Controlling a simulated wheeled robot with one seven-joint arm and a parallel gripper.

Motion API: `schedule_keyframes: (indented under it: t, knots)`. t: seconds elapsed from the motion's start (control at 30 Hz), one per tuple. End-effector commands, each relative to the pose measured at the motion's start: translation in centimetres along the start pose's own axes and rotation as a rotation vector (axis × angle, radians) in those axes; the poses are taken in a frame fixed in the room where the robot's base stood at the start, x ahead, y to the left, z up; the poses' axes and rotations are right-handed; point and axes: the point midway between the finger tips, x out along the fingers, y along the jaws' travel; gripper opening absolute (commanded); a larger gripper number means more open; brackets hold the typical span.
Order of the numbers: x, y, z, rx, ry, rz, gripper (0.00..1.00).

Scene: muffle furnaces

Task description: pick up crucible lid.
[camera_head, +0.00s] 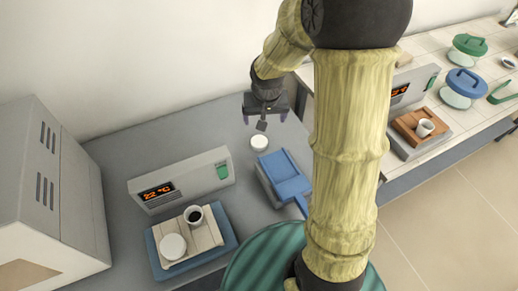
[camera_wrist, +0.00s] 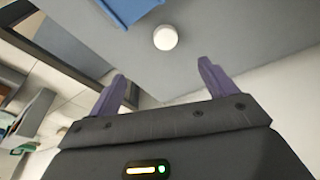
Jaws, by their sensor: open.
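A small white round lid-like piece (camera_head: 259,143) lies on the grey counter, just below my gripper (camera_head: 266,119) in the head view. In the wrist view this white piece (camera_wrist: 165,38) shows beyond the fingertips of my gripper (camera_wrist: 162,73), roughly centred between them. My gripper is open, with nothing between its purple fingers, and apart from the piece. A second white disc (camera_head: 172,247) sits on the blue-edged furnace plate at the lower left, beside a white crucible (camera_head: 194,216) with dark contents.
A blue flat object with a handle (camera_head: 285,178) lies right of the white piece. A control box reading 22 °C (camera_head: 180,180) and a grey furnace (camera_head: 50,180) stand left.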

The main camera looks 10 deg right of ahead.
Motion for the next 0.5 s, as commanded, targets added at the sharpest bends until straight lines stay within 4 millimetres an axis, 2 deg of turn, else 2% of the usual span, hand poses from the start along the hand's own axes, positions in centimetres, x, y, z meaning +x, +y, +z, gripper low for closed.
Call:
schedule_keyframes:
  t: [0.03,0.1,0.5]
  knots:
    - [2.0,-0.2,-0.9,0.017,0.003,0.000,0.84]
    - [2.8,-0.3,-1.9,0.035,0.009,0.001,0.84]
    - [3.0,-0.5,-2.3,0.043,0.010,0.002,0.84]
